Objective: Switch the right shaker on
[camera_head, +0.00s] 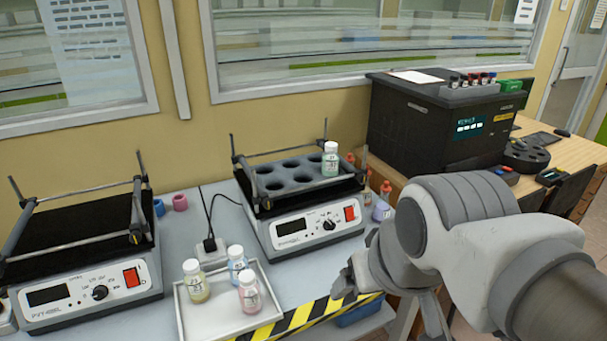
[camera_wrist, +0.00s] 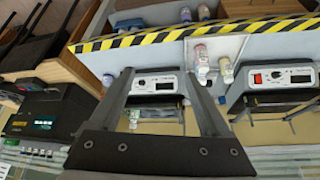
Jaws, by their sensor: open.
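The right shaker (camera_head: 310,225) stands on the bench, with a dark holed rack on top and one green-labelled vial (camera_head: 330,158) at the rack's right end. Its front panel has a dark display (camera_head: 291,227), a black knob (camera_head: 330,224) and a red switch (camera_head: 350,213) at the right. My gripper (camera_head: 347,284) is in front of and below this panel, apart from it. In the wrist view my open, empty gripper (camera_wrist: 159,72) has the right shaker's panel (camera_wrist: 154,86) between its fingers. The red switch is not clear there, probably behind a finger.
The left shaker (camera_head: 72,294) has its own red switch (camera_head: 131,277). A white tray (camera_head: 187,322) with three vials stands between the shakers, near the striped bench edge (camera_head: 300,315). A black analyser (camera_head: 425,125) and small bottles stand to the right.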

